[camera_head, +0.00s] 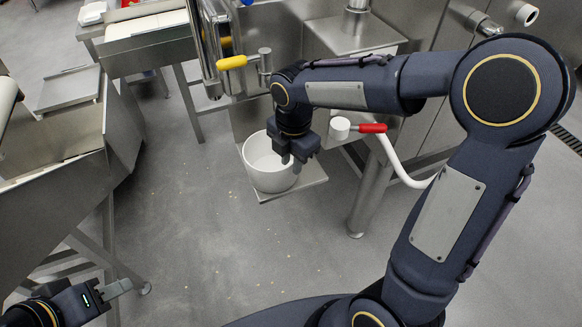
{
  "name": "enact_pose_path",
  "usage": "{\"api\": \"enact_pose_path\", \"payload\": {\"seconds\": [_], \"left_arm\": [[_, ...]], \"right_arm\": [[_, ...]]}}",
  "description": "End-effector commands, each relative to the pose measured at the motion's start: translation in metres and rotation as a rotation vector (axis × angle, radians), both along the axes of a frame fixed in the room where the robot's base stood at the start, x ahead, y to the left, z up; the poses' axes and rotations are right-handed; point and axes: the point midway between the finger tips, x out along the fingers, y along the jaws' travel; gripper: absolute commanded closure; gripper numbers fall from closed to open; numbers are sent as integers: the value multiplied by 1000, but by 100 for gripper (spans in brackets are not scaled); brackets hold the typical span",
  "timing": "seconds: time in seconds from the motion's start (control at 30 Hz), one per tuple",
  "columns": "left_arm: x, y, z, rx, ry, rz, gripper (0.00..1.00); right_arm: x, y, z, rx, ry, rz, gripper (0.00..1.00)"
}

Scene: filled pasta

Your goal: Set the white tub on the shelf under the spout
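The white tub (262,178) is upright, on or just above the small metal shelf (314,180) in the middle of the head view. I cannot tell whether its base touches the shelf. My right gripper (291,159) points down over the tub's right side, with its fingers at the rim and the near inside. Whether the fingers are closed on the rim is not clear. A valve with a yellow handle (232,62) is mounted above the tub; I cannot make out a spout mouth for sure. My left gripper (122,287) is low at the bottom left, away from the tub, its opening unclear.
A white curved pipe (400,172) and a red-handled valve (372,128) stand right of the shelf. Metal machine panels are behind it. A steel hopper or chute (50,165) stands at the left. The grey floor (200,235) in front is open.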

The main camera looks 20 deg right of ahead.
Motion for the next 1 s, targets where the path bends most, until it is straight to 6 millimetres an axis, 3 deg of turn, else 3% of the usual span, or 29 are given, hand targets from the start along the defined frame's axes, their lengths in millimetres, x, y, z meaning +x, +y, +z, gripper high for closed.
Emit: {"api": "enact_pose_path", "payload": {"seconds": [0.03,0.2,0.4,0.53,0.67,0.77,0.9,1.0], "left_arm": [[0,0,7,0,0,0,64],[0,0,14,0,0,0,64],[0,0,17,0,0,0,64],[0,0,17,0,0,0,64],[0,0,16,0,0,0,64],[0,0,16,0,0,0,64],[0,0,16,0,0,0,64],[0,0,16,0,0,0,64]], "right_arm": [[0,0,16,2,-4,0,76],[-1,-1,45,1,-3,0,76],[-4,-2,62,4,-3,-14,76],[-20,-12,71,44,-23,-173,76],[-62,-30,83,158,-57,-572,76],[-102,-40,86,291,-62,-975,76],[-150,-42,80,496,-25,-1499,76],[-172,-38,72,621,25,-1780,76]]}}
